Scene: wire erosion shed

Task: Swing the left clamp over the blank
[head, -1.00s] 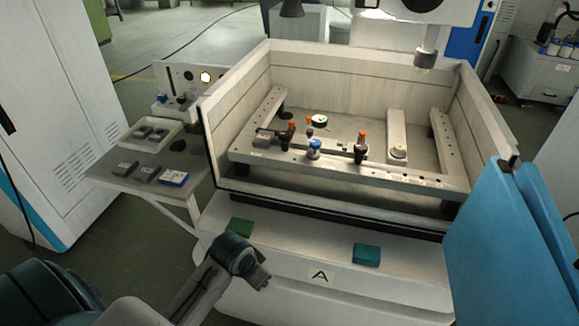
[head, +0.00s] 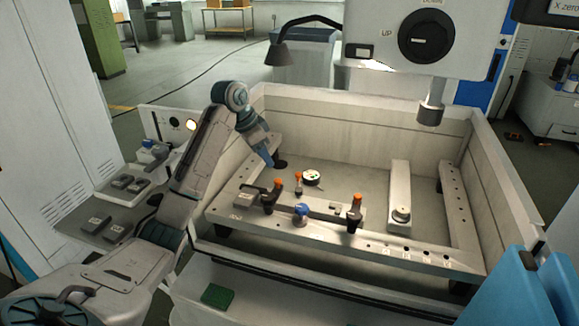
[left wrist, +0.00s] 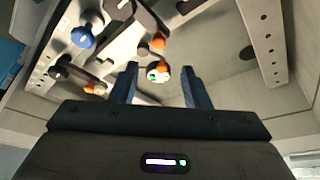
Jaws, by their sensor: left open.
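The left clamp (head: 272,196), dark with an orange top, stands on the left part of the front rail of the work frame (head: 400,252). A grey block (head: 245,197) lies beside it. A flat grey piece (head: 335,208), perhaps the blank, lies between the left clamp and the right orange-topped clamp (head: 355,212); I cannot be sure. My left gripper (head: 271,164) is open and empty, pointing down inside the tank, behind the left clamp and apart from it.
A blue knob (head: 301,212) sits between the clamps, and a small orange-topped post (head: 298,182) stands behind. The tank's far wall (head: 350,135) and a hanging machine head (head: 431,108) bound the space. A grey bar (head: 400,190) lies at right.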

